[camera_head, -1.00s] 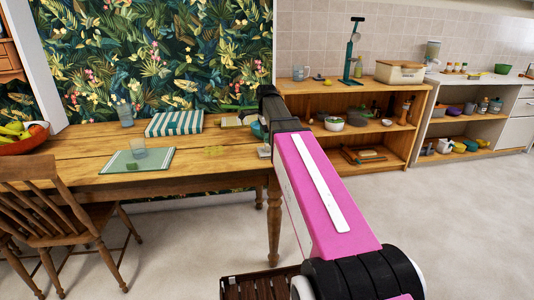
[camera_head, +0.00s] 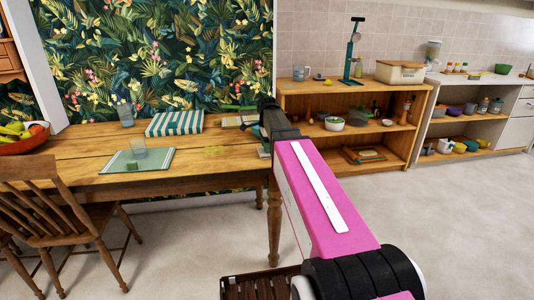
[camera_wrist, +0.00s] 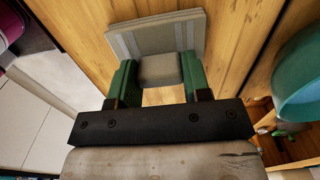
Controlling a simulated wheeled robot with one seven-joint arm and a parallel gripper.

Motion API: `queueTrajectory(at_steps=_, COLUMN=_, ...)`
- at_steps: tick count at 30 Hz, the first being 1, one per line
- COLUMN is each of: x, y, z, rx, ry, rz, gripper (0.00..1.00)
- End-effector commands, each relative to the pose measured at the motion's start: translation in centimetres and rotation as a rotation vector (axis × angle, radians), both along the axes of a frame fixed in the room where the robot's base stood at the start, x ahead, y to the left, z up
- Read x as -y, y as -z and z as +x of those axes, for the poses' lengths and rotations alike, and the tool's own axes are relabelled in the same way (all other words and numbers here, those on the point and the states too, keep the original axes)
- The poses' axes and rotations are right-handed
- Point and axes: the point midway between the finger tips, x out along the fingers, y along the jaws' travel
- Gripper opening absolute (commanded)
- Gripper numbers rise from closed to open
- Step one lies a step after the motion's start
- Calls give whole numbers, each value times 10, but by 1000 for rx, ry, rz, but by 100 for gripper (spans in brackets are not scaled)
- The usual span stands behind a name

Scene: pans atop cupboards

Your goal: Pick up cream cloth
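In the wrist view, the cream cloth (camera_wrist: 155,35) looks greyish with paler bands and lies folded flat on a wooden surface. My gripper (camera_wrist: 156,78) has its two green fingers apart, one on each side of a shaded part of the cloth's near edge. I cannot tell whether the fingers touch it. Bare wood shows between the cloth and the gripper's black crossbar. In the head view, my arm covers the right end of the table, and my gripper and the cloth cannot be made out clearly there.
The wooden table (camera_head: 75,154) holds a striped box-like item (camera_head: 175,122), a green mat (camera_head: 115,166) with a glass, and a fruit bowl (camera_head: 22,146). A teal bowl (camera_wrist: 302,80) is close on the right in the wrist view. A chair (camera_head: 50,210) stands in front.

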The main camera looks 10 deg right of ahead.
Motion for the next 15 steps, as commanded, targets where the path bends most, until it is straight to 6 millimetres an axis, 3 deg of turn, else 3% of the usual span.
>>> queueTrajectory(at_steps=10, x=0, y=-2, z=0, rx=0, ry=0, rz=0, gripper=21)
queueTrajectory(at_steps=15, x=0, y=-12, z=1, rx=1, ry=0, rz=0, gripper=21)
